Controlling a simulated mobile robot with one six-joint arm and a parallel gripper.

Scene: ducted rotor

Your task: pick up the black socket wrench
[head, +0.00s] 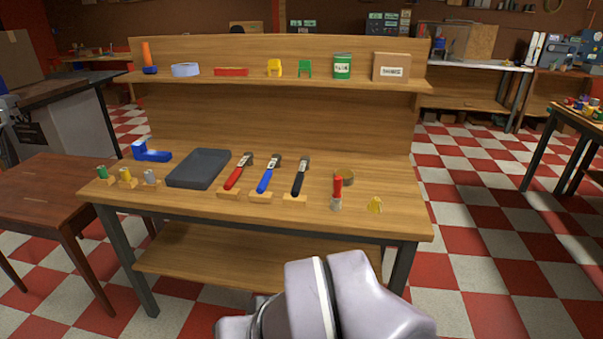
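The black socket wrench (300,178) lies on the wooden workbench (400,220), the rightmost of three similar wrenches. Its black handle points toward the front edge and its grey metal head lies toward the back. Its handle end is at a small wooden block (295,198). The blue wrench (267,180) and the red wrench (235,177) lie to its left, apart from it. My grey arm shows at the bottom of the head view, in front of the bench. No gripper fingers are visible.
A dark tray (172,182) is left of the wrenches. A shelf (210,78) with several items spans the back. The bench's right end is mostly clear.

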